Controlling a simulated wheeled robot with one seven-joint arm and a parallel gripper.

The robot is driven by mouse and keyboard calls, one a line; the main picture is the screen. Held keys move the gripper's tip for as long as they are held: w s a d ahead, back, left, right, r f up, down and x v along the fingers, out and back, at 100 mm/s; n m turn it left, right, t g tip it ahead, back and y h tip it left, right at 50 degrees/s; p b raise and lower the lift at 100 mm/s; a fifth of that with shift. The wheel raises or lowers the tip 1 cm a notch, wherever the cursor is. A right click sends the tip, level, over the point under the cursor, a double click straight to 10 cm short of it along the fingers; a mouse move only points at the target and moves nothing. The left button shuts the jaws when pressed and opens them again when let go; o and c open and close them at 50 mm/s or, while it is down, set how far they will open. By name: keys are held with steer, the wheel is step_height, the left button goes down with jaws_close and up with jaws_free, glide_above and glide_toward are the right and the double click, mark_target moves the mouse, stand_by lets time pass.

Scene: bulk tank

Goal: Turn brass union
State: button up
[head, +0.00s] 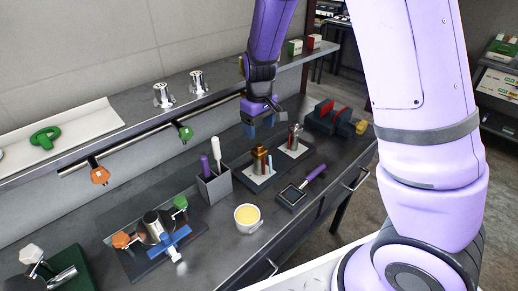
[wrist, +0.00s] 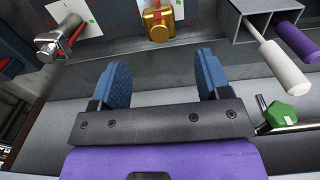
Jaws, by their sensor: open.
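The brass union (head: 259,160) is a gold-coloured fitting standing upright on a dark plate with a white card on the bench. In the wrist view the brass union (wrist: 158,22) is at the top centre, beyond the fingertips, and is cut by the picture's edge. A red mark shows on it. My gripper (head: 263,126) is above the bench, behind the union and apart from it. In the wrist view my gripper (wrist: 162,75) has its two blue fingers wide apart with nothing between them.
A chrome fitting (head: 293,138) stands to the union's right. A grey holder (head: 215,186) with purple and white handles is to its left. A wall pipe with a green valve (head: 185,132) runs behind. A purple-handled tool (head: 302,187) and yellow-filled cup (head: 247,217) are in front.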

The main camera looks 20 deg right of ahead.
mark_target(259, 145)
step_height(259, 145, down, 9)
steer(key=shift+r, duration=0.1)
stand_by(0.3)
steer(key=c, duration=0.9)
